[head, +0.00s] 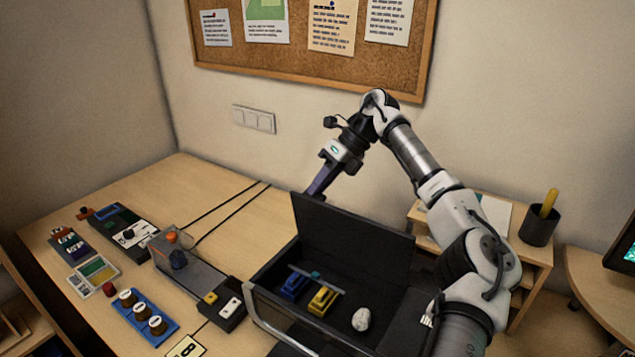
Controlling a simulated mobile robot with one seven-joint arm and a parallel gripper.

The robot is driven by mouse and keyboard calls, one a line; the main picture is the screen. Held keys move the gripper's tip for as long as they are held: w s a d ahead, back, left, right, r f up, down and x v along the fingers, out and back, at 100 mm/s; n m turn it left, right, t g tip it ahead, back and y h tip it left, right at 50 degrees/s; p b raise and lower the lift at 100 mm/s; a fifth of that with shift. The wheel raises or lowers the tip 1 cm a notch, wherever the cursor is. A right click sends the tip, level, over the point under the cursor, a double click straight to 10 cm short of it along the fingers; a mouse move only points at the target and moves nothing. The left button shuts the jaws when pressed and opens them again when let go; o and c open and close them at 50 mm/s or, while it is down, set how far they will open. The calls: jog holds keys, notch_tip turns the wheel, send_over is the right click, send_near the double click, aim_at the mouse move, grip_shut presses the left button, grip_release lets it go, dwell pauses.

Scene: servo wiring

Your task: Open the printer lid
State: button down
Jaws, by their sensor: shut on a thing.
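The printer (262,285) is a dark box with a silver handle bar along its front, near the middle of the desk. Its black lid (355,235) stands raised at the back, roughly upright, and the inside is exposed. My gripper (316,192) is at the lid's top edge, near its left corner, coming down from above and behind. It is shut on the lid, though the fingertips are partly hidden and the exact contact is hard to make out.
Inside the printer are a blue piece (293,286), a yellow piece (322,301) and a crumpled white ball (361,319). A grey box with an orange knob (172,237) and a blue tray (145,318) stand left. A pen cup (539,228) stands right. The desk's back left is mostly clear.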

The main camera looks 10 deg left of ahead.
jog(key=shift+w+d+f, duration=0.1)
jog(key=shift+d+f, duration=0.1)
jog(key=shift+f, duration=0.4)
jog(key=shift+w+d+f, duration=0.1)
jog(key=shift+d+f, duration=0.05)
jog(key=shift+f, duration=0.4)
jog(key=c, duration=1.7)
grip_release()
jog(key=o, duration=0.4)
jog(key=shift+w+f, duration=0.1)
jog(key=shift+f, duration=0.1)
jog(key=shift+c, duration=0.4)
jog(key=shift+r, duration=0.1)
jog(key=shift+w+d+r, duration=0.15)
jog(key=shift+d+r, duration=0.05)
jog(key=shift+r, duration=0.15)
jog(key=shift+c, duration=0.4)
jog(key=a+r+p+v, duration=0.1)
jog(key=p+v, duration=0.1)
jog(key=v, duration=1.1)
jog(key=shift+r, duration=0.2)
